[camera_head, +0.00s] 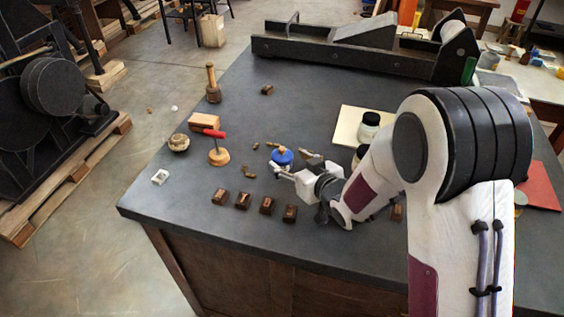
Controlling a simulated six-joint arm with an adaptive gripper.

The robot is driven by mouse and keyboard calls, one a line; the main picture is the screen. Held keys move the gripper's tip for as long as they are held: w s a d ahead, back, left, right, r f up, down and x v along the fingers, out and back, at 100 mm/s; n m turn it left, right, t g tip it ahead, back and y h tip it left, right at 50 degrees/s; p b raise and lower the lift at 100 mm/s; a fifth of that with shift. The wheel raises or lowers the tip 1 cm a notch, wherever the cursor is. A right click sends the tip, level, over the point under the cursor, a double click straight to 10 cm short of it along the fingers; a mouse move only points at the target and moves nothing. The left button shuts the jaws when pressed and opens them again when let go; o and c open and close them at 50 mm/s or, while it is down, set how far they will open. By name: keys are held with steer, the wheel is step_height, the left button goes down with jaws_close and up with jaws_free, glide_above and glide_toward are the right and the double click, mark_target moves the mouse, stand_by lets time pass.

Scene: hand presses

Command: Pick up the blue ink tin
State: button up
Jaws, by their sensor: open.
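A small round blue object (283,157), which looks like the blue ink tin, stands on the dark tabletop near its middle. A small orange-tan piece shows at its top. My gripper (281,172) is open, just in front of the blue object, with its fingers pointing left and toward it. The fingers overlap the tin's lower edge in this view. I cannot tell whether they touch it or reach around it.
Several brown type blocks (244,200) lie in front of my gripper. A red-handled tool (214,133) on a round wooden base stands to the left. Jars (369,127) stand behind right on a cream sheet (347,128). A long press bed (345,52) lines the back.

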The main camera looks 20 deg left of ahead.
mark_target(286, 160)
steer(key=shift+x, duration=2.6)
steer(key=shift+s+a, duration=0.15)
steer(key=c, duration=1.4)
